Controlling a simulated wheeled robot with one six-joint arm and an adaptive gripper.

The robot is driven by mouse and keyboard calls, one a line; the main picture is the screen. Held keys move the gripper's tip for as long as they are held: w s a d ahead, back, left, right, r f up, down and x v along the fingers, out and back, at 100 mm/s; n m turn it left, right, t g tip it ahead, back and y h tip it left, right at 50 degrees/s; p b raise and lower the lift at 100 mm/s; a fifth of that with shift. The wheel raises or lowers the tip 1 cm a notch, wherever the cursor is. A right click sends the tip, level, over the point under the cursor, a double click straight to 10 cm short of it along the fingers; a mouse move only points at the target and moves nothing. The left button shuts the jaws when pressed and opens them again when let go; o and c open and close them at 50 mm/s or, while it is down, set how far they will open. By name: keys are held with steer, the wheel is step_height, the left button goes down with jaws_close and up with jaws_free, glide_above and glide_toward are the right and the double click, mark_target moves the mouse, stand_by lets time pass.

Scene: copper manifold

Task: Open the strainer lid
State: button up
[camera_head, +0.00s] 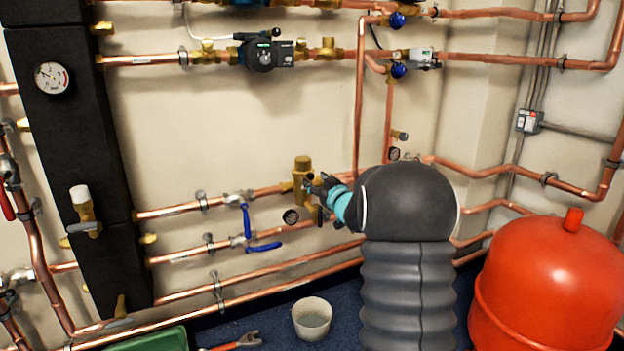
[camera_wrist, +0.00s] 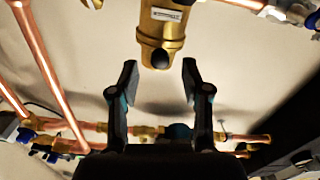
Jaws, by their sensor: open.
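A brass fitting with a cylindrical top (camera_head: 302,168) stands on the middle copper pipe, in the centre of the head view. I take it to be the strainer, but I cannot tell for sure which part is its lid. In the wrist view, a brass body (camera_wrist: 163,25) with a pale label and a dark round end hangs at the top centre. My gripper (camera_head: 320,187) is just right of the brass fitting, partly overlapping it. In the wrist view my gripper (camera_wrist: 159,80) is open, its two fingers apart and nothing between them. The brass body lies just beyond the fingertips.
Blue-handled valves (camera_head: 247,221) are on the pipes to the left. A white bucket (camera_head: 312,319) stands on the floor. A red tank (camera_head: 548,285) is at right. Copper pipes run along the wall.

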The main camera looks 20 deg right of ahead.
mark_target(312, 177)
steer(key=shift+w, duration=1.65)
jaws_close()
